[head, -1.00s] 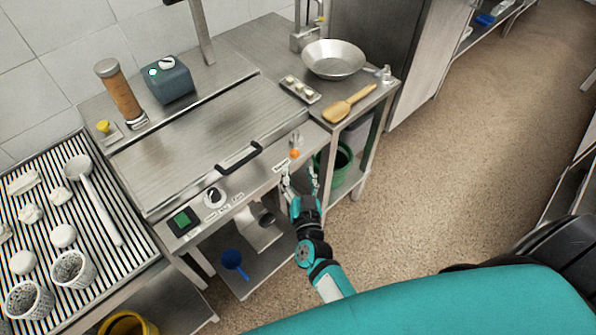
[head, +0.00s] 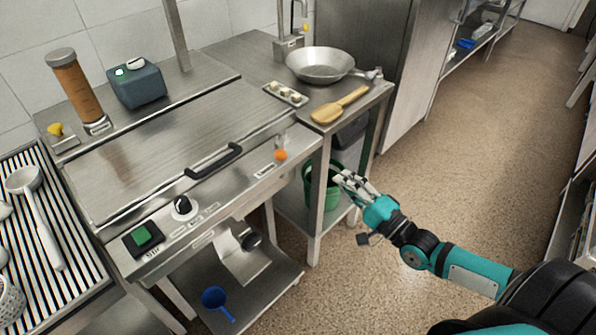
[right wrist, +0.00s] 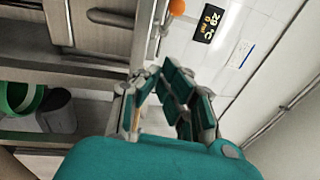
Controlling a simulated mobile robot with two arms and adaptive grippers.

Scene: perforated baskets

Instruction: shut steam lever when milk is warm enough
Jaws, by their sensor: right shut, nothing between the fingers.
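A small lever with an orange ball knob (head: 281,155) is on the front panel of the steel unit (head: 150,160), at its right end. The orange ball also shows at the top of the right wrist view (right wrist: 177,7). A dark temperature display (right wrist: 209,23) there appears to read 28 °C, with smaller orange text below. No milk or jug can be made out. My right gripper (head: 343,180) is shut and empty, right of the lever and apart from it, in front of the side table. Its fingers also show in the right wrist view (right wrist: 160,75). My left gripper is out of view.
A pan (head: 320,64) and wooden paddle (head: 340,105) lie on the side table, above a green bucket (head: 312,190). The floor at right is clear.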

